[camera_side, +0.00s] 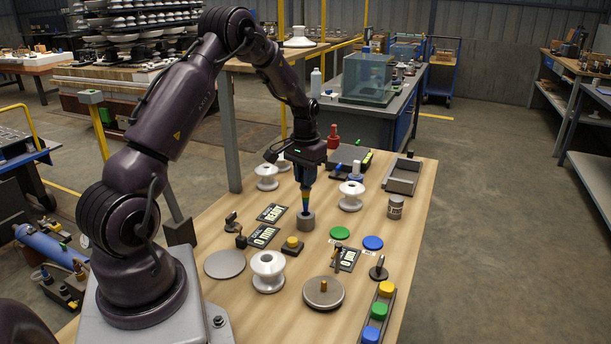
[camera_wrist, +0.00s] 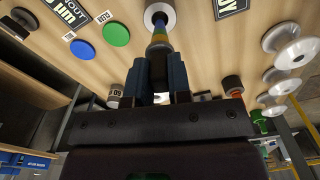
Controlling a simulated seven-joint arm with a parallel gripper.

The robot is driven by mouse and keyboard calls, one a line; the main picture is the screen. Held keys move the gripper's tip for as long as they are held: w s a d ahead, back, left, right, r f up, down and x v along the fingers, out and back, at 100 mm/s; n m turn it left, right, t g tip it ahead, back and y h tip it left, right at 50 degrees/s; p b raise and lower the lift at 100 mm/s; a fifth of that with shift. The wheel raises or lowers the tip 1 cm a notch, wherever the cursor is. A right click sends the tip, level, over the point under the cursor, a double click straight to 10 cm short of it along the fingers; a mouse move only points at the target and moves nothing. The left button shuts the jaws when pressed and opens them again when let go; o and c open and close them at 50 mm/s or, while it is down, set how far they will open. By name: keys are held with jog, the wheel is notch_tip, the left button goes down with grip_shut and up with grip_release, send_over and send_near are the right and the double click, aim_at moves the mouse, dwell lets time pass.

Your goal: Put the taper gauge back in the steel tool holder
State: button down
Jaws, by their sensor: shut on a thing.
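The steel tool holder (camera_side: 306,222) is a short grey cylinder standing on the wooden bench; it shows at the top of the wrist view (camera_wrist: 168,9). The taper gauge (camera_side: 306,203) is a slim, upright rod with coloured bands, yellow and blue among them. My gripper (camera_side: 306,190) is shut on the gauge, directly above the holder. In the wrist view the gauge (camera_wrist: 159,37) runs from between the blue fingers to the holder's dark opening. Its lower end is at or inside the opening; how deep it sits is hidden.
White insulators (camera_side: 351,195), green (camera_side: 340,233) and blue (camera_side: 372,243) discs, and a grey tray (camera_side: 403,177) stand around. Bare bench surrounds the holder.

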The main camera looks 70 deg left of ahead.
aim_at(306, 192)
jog(key=shift+f, duration=2.55)
jog(key=c, duration=1)
grip_release()
jog(key=shift+r, duration=0.1)
notch_tip(306, 192, up, 13)
jog(key=shift+f, duration=0.1)
